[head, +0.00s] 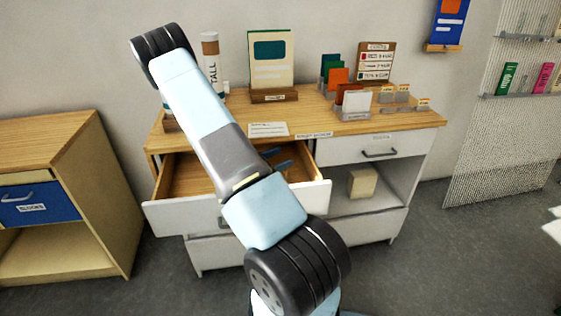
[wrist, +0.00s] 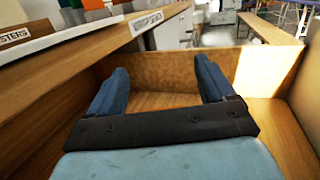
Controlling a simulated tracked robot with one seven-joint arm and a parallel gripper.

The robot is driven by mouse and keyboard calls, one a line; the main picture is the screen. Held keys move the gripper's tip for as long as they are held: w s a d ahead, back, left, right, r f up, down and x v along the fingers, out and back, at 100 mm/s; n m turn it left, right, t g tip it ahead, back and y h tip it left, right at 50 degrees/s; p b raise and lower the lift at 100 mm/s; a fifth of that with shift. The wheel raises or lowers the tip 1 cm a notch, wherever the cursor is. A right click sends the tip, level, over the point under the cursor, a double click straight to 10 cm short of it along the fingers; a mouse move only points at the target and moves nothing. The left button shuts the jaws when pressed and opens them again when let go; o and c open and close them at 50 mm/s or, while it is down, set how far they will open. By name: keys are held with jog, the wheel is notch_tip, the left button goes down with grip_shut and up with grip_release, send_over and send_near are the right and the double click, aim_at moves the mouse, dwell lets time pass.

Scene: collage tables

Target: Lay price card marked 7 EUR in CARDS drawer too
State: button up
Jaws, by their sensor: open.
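The open drawer (head: 175,183) juts from the left of the wood-topped dresser, and its front label is hidden behind my arm. My gripper (head: 279,160) is inside it or just over it. In the wrist view, my gripper (wrist: 160,85) has its two dark blue fingers wide apart with nothing between them. Bare wood shows around them, and no card shows there. Several small price cards (head: 403,90) stand in clear holders at the right of the dresser top. I cannot read their prices, nor which drawer is marked CARDS.
A closed white drawer (head: 378,148) is at the dresser's right, above a shelf with a beige box (head: 362,183). A cabinet with a blue drawer (head: 40,204) stands at left. A framed poster (head: 271,60) and a menu-like board (head: 376,62) stand on top.

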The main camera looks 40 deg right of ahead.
jog(key=v, duration=1.1)
jog(key=shift+w+a, duration=0.1)
jog(key=shift+a+r, duration=0.15)
jog(key=shift+a, duration=0.25)
jog(key=s+a+r+m+t+y, duration=0.3)
jog(key=s+a+r+m+y, duration=0.2)
jog(key=r, duration=0.6)
jog(key=s+a+r+m+t+y, duration=0.3)
jog(key=s+a+r+m+y, duration=0.2)
jog(key=r, duration=0.6)
jog(key=s+a+r+m+t+y, duration=0.3)
jog(key=s+a+r+m+y, duration=0.2)
jog(key=s+a+r+y, duration=0.3)
jog(key=s+a+r, duration=0.2)
jog(key=a+r, duration=0.1)
jog(key=r, duration=0.1)
jog(key=shift+s+t+y, duration=0.25)
jog(key=shift+t+y, duration=0.05)
jog(key=shift+t, duration=0.1)
jog(key=shift+w, duration=0.1)
jog(key=shift+c, duration=0.4)
